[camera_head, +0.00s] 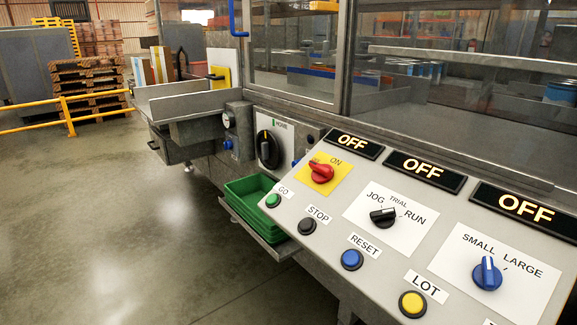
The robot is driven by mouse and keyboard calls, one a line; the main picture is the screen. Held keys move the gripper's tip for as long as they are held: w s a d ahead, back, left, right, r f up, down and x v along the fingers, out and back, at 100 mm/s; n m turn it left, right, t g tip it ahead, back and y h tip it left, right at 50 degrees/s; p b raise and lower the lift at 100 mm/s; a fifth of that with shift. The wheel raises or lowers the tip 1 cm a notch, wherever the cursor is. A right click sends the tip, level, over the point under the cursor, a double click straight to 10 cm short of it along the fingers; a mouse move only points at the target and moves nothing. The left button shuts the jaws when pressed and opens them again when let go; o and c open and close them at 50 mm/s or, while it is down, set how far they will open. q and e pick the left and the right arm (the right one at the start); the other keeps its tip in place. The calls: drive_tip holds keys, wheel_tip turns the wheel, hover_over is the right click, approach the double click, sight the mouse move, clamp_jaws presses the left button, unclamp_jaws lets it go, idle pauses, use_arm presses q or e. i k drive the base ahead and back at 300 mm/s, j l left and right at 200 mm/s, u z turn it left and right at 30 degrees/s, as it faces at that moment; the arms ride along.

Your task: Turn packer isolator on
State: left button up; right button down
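No label reading "packer isolator" is legible. A red rotary knob (321,172) sits on a yellow plate (334,179) at the panel's left end. The word ON shows on the plate's upper right; the word at its upper left is too small to read. Three black displays each show OFF: one above the red knob (347,145), one in the middle (426,170) and one at the right (526,210). A large black rotary switch (267,149) is on a white plate on the machine's front, left of the panel. Neither of my grippers is in view.
The sloping panel (385,232) also holds a black JOG/TRIAL/RUN knob (384,216), a blue SMALL/LARGE knob (487,273) and several push buttons. Green trays (250,203) stand below at the left. A yellow rail (68,110) stands farther left. The floor (120,230) in front is clear.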

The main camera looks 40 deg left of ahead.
sight(321, 173)
drive_tip(key=u, duration=0.95)
